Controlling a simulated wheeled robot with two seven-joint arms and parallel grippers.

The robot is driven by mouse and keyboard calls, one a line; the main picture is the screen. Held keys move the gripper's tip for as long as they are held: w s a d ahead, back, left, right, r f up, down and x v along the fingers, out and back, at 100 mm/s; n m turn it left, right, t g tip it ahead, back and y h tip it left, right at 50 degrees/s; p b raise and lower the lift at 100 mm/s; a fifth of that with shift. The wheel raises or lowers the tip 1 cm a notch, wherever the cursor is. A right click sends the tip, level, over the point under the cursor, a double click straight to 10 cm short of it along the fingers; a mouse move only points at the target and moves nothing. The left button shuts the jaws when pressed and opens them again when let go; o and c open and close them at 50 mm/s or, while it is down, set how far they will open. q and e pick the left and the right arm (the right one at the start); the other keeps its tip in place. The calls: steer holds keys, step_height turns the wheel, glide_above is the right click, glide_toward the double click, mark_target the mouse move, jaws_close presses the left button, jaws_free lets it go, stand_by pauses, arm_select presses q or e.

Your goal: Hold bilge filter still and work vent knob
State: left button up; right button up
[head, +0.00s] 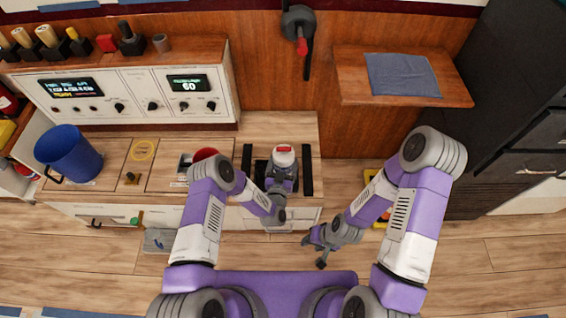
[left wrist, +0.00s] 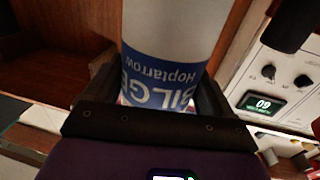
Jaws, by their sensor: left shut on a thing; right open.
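The bilge filter (head: 284,156) is a white cylinder with a red top, standing between two black bars on the counter. In the left wrist view its blue label (left wrist: 160,84) reads "BILGE" and "Hoptarrow", upside down. My left gripper (head: 282,176) is shut on the bilge filter, one finger on each side; its fingers also show in the left wrist view (left wrist: 155,100). My right gripper (head: 313,252) is open and empty, lower and to the right, apart from the filter. Several black knobs (head: 119,107) sit on the white panel; I cannot tell which thing is the vent knob.
A white panel (head: 130,95) with lit displays stands behind the counter. A blue mug (head: 68,154) and a red round thing (head: 205,155) are left of the filter. A red-handled lever (head: 301,45) hangs on the wall. A shelf (head: 355,88) with a blue cloth (head: 402,75) is at right.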

arm_select(q)
steer(key=shift+f, duration=1.9)
steer(key=shift+f, duration=0.25)
stand_by(0.4)
arm_select(e)
steer(key=shift+c, duration=0.3)
steer(key=m+y, duration=0.9)
steer(key=m, duration=0.6)
glide_toward(293, 153)
steer(key=shift+g, duration=0.3)
steer(key=x, duration=1.2)
steer(key=shift+w, duration=0.25)
steer(key=shift+c, duration=0.4)
